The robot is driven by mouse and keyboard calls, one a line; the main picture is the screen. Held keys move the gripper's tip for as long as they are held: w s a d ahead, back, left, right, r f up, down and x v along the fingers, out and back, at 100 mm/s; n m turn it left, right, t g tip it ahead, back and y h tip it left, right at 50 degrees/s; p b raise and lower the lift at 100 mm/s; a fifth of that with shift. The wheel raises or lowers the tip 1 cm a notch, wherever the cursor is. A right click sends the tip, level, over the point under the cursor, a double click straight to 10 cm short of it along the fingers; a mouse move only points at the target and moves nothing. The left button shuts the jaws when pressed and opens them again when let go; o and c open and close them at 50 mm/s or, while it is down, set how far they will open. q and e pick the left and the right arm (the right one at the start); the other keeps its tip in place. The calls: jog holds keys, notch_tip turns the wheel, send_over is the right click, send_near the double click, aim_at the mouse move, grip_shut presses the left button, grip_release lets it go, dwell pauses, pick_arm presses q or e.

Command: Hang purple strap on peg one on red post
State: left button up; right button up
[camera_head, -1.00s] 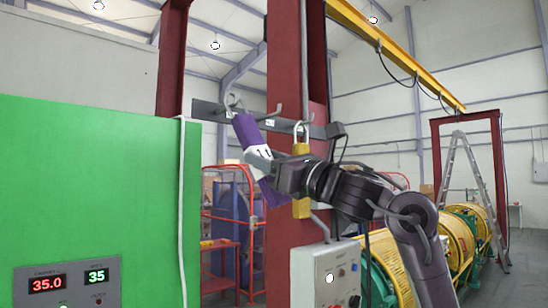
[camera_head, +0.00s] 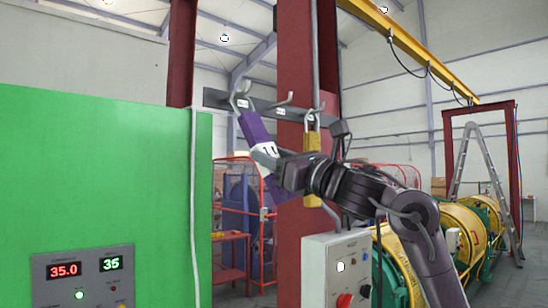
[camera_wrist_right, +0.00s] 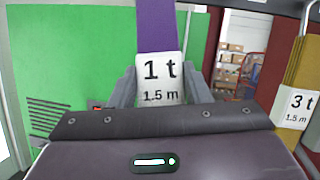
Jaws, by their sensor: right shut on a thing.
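The purple strap (camera_head: 254,128) is tilted, its top end at the leftmost peg (camera_head: 241,96) of the grey rail on the red post (camera_head: 294,50). I cannot tell whether its loop is around that peg or just in front of it. My right gripper (camera_head: 268,157) is shut on the strap below its top, at the white label. In the wrist view the purple strap (camera_wrist_right: 157,28) runs up from between the fingers (camera_wrist_right: 158,90), its label reading "1 t 1.5 m". My left gripper is not in view.
A yellow strap (camera_head: 313,142) hangs on the right peg, close to my right gripper; its "3 t" label (camera_wrist_right: 296,108) shows in the wrist view. The middle peg (camera_head: 284,100) is bare. A control box (camera_head: 322,258) stands below, and a green cabinet (camera_head: 95,180) fills the left.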

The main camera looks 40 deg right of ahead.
jog(key=o, duration=1.3)
jog(key=shift+s, duration=0.1)
jog(key=shift+f, duration=0.1)
jog(key=shift+s+d+f+b, duration=0.1)
jog(key=shift+s+f+b, duration=0.15)
jog(key=shift+b, duration=0.1)
jog(key=b+v, duration=0.3)
jog(key=v, duration=0.4)
jog(key=shift+r+b, duration=0.25)
jog(key=shift+b, duration=0.15)
